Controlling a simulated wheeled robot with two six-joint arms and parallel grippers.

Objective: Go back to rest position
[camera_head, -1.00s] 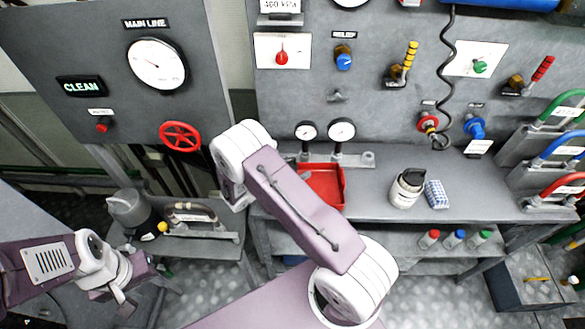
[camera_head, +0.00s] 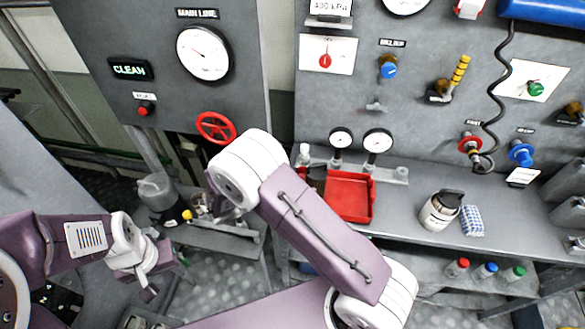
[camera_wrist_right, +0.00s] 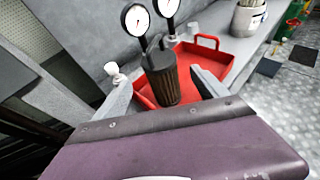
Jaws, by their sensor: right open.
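My left gripper (camera_head: 148,284) hangs at the lower left of the head view, small and seen from the side; its jaw gap is not clear. My right arm crosses the middle of the head view as a purple link with white joints, and its gripper is hidden there. In the right wrist view my right gripper (camera_wrist_right: 163,95) is open, its two grey fingers spread apart. A dark ribbed cylinder (camera_wrist_right: 160,80) stands between and beyond the fingers, at the red tray (camera_wrist_right: 226,62). Whether a finger touches it cannot be told.
The red tray (camera_head: 349,196) lies on the grey bench (camera_head: 408,218), with two gauges (camera_head: 377,141) behind it. A white jar (camera_head: 440,210) and a blue-checked cloth (camera_head: 472,220) are to its right. A red valve wheel (camera_head: 215,127) sits on the left panel. A low side bench (camera_head: 225,240) stands left.

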